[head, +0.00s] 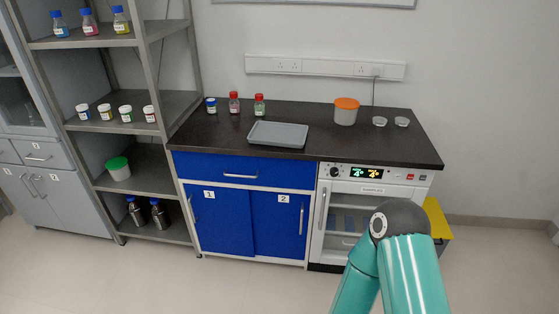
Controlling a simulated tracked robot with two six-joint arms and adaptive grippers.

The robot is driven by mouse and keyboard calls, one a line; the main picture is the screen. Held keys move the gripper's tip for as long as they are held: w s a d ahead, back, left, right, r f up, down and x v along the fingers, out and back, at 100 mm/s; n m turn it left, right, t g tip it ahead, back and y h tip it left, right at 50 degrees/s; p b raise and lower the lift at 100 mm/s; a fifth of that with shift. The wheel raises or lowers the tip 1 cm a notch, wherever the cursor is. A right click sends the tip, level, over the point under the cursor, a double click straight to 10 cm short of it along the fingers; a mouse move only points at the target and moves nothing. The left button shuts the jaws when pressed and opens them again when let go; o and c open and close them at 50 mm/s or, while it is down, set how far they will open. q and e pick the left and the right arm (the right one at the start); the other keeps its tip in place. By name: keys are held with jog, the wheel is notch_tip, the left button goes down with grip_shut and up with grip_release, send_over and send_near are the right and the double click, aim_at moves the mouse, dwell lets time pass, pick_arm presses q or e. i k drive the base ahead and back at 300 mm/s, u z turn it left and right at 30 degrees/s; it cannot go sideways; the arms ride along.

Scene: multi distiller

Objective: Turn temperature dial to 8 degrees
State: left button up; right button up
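The temperature dial (334,171) is a small dark round knob at the left end of the white control panel on the appliance (316,230) under the counter's right end. Right of the dial is a dark display (366,172) with green and yellow digits; both readings look like 4, though they are small. A teal arm of mine rises from the lower right in front of the appliance's lower part. Its gripper is not visible. My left gripper is not in view either. Nothing is touching the dial.
The dark countertop (320,120) overhangs the panel and holds a grey tray (278,134), an orange-lidded tub (346,112), small bottles and two small dishes. Blue cabinets (228,220) stand left of the appliance, a yellow stool (437,218) right of it. The floor in front is clear.

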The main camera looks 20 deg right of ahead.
aim_at(334, 172)
jog(key=i, duration=1.05)
jog(key=z, duration=0.85)
jog(key=i, duration=0.6)
jog(key=z, duration=0.55)
jog(key=k, duration=0.85)
jog(key=z, duration=0.2)
jog(key=i, duration=0.85)
jog(key=u, duration=0.1)
